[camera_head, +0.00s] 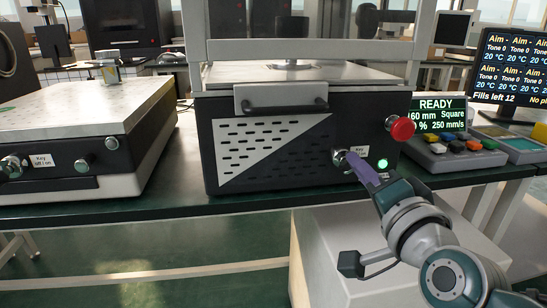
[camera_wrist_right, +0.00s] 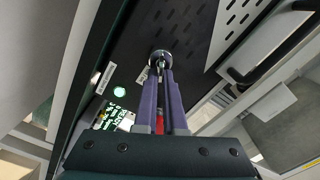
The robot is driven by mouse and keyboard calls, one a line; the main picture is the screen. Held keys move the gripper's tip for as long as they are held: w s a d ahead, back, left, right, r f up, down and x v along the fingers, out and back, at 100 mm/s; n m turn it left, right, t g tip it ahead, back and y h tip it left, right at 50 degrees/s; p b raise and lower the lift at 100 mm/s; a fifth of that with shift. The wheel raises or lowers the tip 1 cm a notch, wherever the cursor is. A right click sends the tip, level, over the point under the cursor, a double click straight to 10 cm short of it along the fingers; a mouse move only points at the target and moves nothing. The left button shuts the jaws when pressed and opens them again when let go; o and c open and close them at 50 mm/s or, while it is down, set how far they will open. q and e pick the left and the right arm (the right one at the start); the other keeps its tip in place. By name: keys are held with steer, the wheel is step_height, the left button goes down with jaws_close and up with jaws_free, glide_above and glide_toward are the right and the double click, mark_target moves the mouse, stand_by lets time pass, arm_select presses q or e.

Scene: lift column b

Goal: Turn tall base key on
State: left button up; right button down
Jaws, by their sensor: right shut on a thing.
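The tall base (camera_head: 300,165) is a black machine with a vented front in the middle of the head view. Its key switch (camera_head: 339,157) sits low on the right of the front, beside a white key off/on label (camera_head: 359,151). A small lamp (camera_head: 383,163) to its right glows green. My right gripper (camera_head: 350,159) reaches in from the lower right with its purple fingers shut on the key. In the right wrist view the fingertips meet at the round key switch (camera_wrist_right: 160,60); they partly hide the key, and I cannot tell its angle. My left gripper is not in view.
A red stop button (camera_head: 401,128) sticks out right of the key. A control box reading READY (camera_head: 438,104) stands farther right. A handle (camera_head: 285,106) juts from the front's top. A lower machine (camera_head: 75,130) with its own key stands left. The floor in front is clear.

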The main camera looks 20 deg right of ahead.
steer(key=c, duration=1)
jaws_free()
steer(key=p+v, duration=0.1)
steer(key=v, duration=0.9)
steer(key=shift+p, duration=0.4)
